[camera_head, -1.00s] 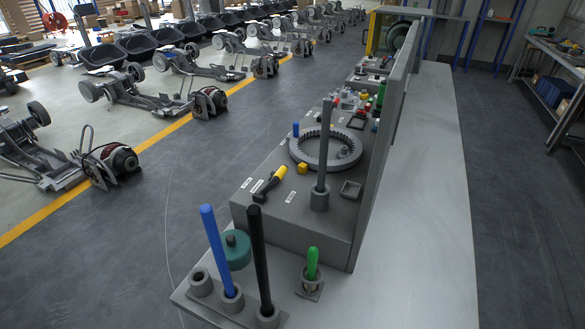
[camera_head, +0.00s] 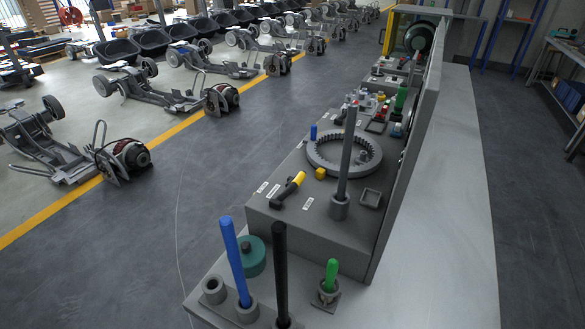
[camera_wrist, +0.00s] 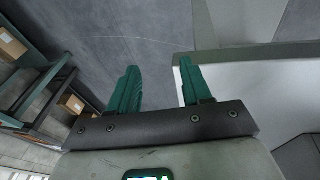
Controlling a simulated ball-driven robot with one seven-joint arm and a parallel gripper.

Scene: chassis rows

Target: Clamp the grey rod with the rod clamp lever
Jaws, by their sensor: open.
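The grey rod (camera_head: 347,150) stands upright in a grey round socket (camera_head: 340,208) on the grey work block. A lever with a yellow grip and black end (camera_head: 288,190) lies to its left on the same block. A green upright handle (camera_head: 331,272) stands on a small bracket in front of the block. I cannot tell which of these two is the rod clamp lever. My gripper (camera_wrist: 160,68) shows only in the wrist view, its two green fingers apart with nothing between them. Neither rod nor lever shows in that view.
A blue rod (camera_head: 235,262) and a black rod (camera_head: 281,270) stand in sockets at the bench's near end, beside an empty socket (camera_head: 214,290) and a teal round part (camera_head: 252,256). A toothed ring (camera_head: 318,160) lies behind the grey rod. A tall grey panel (camera_head: 408,150) borders the block's right side.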

